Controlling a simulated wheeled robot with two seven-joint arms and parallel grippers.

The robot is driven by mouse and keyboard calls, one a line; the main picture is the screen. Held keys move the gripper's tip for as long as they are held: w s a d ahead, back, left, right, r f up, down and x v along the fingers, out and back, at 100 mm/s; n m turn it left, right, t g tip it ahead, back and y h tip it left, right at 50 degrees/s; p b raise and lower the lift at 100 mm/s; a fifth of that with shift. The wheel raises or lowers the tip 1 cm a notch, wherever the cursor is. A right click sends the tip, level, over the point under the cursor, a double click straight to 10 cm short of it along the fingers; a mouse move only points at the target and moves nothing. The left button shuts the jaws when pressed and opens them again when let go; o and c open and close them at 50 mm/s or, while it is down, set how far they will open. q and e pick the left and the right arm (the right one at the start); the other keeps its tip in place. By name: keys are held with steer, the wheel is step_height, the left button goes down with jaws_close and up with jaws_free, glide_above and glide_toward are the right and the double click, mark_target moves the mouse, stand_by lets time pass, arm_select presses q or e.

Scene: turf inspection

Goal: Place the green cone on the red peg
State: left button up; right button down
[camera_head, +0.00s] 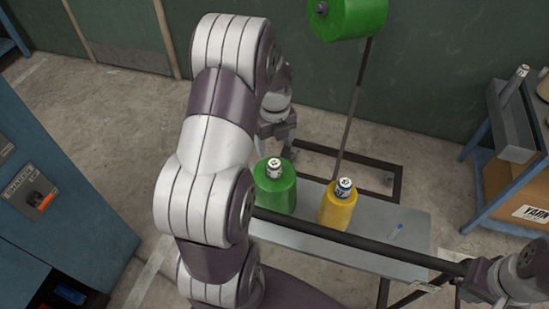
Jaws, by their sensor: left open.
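I see no red peg that I can make out.
A larger green spool (352,18) sits high at the top on a thin pole. A dark bar (350,240) crosses in front of the cones. A blue cabinet (75,190) stands left, and a blue-framed cart (490,150) with a cardboard box (510,195) right.

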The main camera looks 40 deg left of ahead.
arm_select(q)
steer(key=s+d+r+n, duration=0.1)
steer(key=s+d+n, duration=0.2)
steer(key=d+n, duration=0.2)
steer(key=s+d+r+n+t, duration=0.1)
steer(key=s+d+n, duration=0.2)
steer(key=n, duration=0.7)
steer(key=s+d+r+n, duration=0.2)
steer(key=s+d+n, duration=0.2)
steer(key=d+n, duration=0.3)
steer(key=shift+n, duration=0.6)
